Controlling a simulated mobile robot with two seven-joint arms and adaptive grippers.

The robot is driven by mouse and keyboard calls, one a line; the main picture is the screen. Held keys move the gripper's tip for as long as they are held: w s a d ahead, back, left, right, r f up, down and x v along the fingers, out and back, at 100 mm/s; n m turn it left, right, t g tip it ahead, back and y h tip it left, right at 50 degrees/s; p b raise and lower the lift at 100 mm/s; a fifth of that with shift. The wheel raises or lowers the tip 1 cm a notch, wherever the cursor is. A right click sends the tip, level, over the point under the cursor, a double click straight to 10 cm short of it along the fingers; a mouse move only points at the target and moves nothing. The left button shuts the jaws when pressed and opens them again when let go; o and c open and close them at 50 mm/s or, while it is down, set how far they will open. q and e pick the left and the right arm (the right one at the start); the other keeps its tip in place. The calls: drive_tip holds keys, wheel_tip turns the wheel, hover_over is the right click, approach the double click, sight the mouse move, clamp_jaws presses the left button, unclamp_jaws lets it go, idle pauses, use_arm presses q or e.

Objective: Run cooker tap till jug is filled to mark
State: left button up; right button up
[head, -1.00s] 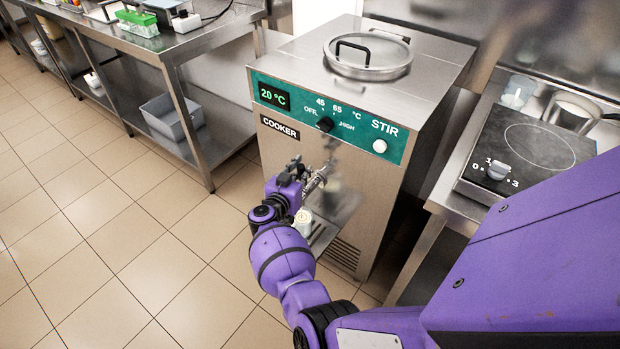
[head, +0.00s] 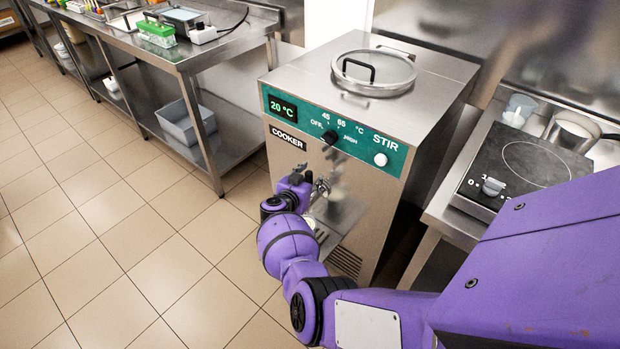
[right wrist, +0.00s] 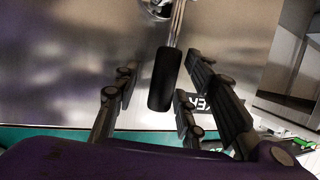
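The steel cooker (head: 310,170) stands in the middle of the head view; its display reads 20 °C. Its tap (head: 321,188) is on the front face. My right gripper (head: 308,186) is at the tap, partly hidden by my own wrist. In the right wrist view my right gripper (right wrist: 160,85) is open, with the black tap handle (right wrist: 165,80) between its fingers and a gap on both sides. A small pale thing (head: 312,222) shows below the tap beside my arm; I cannot tell whether it is the jug. No fill mark or liquid is discernible. My left gripper is not in view.
A drip shelf (head: 345,215) juts out below the tap. At right, a counter holds a hob (head: 525,160), a translucent container (head: 518,108) and a metal pot (head: 572,130). A steel bench (head: 180,55) stands at left. The floor at left is clear.

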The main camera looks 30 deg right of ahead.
drive_tip(key=shift+s+a, duration=0.1)
drive_tip(key=shift+a, duration=0.15)
drive_tip(key=v, duration=0.7)
drive_tip(key=shift+s+d+r, duration=0.1)
idle(0.8)
